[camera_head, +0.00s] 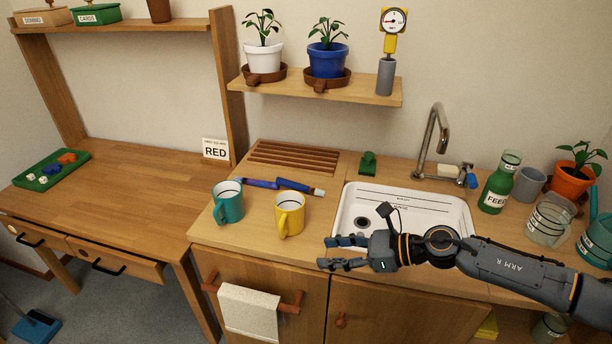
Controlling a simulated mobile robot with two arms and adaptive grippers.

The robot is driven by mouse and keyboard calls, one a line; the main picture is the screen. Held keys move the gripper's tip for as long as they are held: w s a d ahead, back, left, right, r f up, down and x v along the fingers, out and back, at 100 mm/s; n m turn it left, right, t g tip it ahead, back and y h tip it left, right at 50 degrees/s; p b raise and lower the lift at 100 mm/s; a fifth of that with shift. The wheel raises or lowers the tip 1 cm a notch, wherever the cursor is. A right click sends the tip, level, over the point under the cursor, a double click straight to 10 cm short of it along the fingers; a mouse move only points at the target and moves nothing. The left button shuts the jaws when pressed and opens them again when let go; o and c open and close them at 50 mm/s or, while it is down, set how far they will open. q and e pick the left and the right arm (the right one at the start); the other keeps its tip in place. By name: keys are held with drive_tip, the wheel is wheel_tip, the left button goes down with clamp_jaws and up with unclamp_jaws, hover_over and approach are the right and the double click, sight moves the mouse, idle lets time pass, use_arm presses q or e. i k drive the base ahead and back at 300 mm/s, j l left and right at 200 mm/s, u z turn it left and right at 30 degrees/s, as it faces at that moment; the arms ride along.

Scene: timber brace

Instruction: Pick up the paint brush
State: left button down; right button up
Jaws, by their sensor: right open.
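My left gripper is not in view.
A teal mug (228,204) and a yellow mug (289,217) stand in front of the brush. The white sink (352,198) is to its right, with a faucet (431,140). A slatted rack (292,157) lies behind. Bottles and jars stand at right.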

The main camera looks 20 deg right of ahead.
sight(280, 181)
drive_tip(key=i+l, duration=0.75)
